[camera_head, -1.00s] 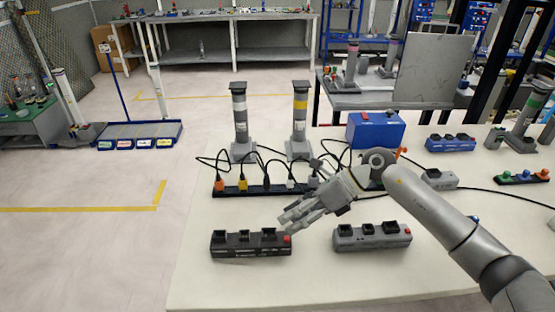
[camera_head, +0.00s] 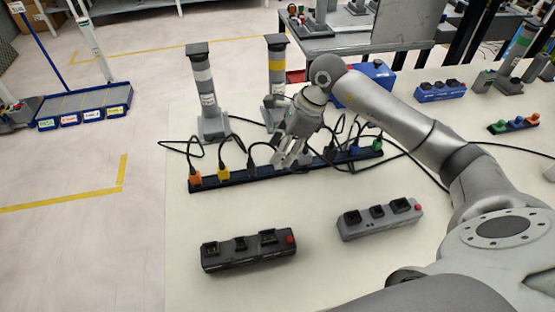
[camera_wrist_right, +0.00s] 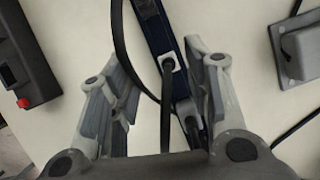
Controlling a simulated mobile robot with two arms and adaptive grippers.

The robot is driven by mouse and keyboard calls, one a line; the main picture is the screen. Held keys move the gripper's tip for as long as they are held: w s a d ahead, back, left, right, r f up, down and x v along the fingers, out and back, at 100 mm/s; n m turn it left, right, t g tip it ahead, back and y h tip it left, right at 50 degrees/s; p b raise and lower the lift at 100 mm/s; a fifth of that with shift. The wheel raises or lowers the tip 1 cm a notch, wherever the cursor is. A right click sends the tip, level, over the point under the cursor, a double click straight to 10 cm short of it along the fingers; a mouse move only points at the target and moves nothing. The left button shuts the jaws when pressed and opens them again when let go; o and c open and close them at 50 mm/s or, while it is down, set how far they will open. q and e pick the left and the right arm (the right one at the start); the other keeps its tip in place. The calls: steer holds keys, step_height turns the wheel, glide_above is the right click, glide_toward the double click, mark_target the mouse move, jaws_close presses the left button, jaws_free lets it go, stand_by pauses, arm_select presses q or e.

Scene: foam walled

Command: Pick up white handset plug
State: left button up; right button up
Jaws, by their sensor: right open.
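The white plug (camera_wrist_right: 168,62) sits in the dark blue power strip (camera_wrist_right: 158,25), with a black cable running from it toward the wrist. My right gripper (camera_wrist_right: 160,66) is open, with one finger on each side of the white plug and strip. Neither finger visibly touches the plug. In the head view the right gripper (camera_head: 288,160) points down over the middle of the power strip (camera_head: 255,172) and hides the white plug. A grey plug (camera_wrist_right: 192,122) sits in the strip nearer the palm. My left gripper is not in view.
An orange plug (camera_head: 195,177) and a yellow plug (camera_head: 223,171) stand in the strip's left end. Two signal columns (camera_head: 205,95) stand behind. A black charger (camera_head: 248,250) and a grey charger (camera_head: 380,218) lie in front. Loose cables cross the table.

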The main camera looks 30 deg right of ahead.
mark_target(273, 168)
steer(key=x, duration=0.2)
steer(key=w+p+x, duration=0.1)
steer(key=x, duration=0.2)
steer(key=shift+s, duration=0.1)
steer(key=shift+f, duration=0.25)
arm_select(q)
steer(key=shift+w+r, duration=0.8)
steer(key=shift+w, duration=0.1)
arm_select(e)
steer(key=shift+c, duration=0.4)
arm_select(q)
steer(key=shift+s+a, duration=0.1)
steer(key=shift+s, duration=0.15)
arm_select(e)
jaws_close()
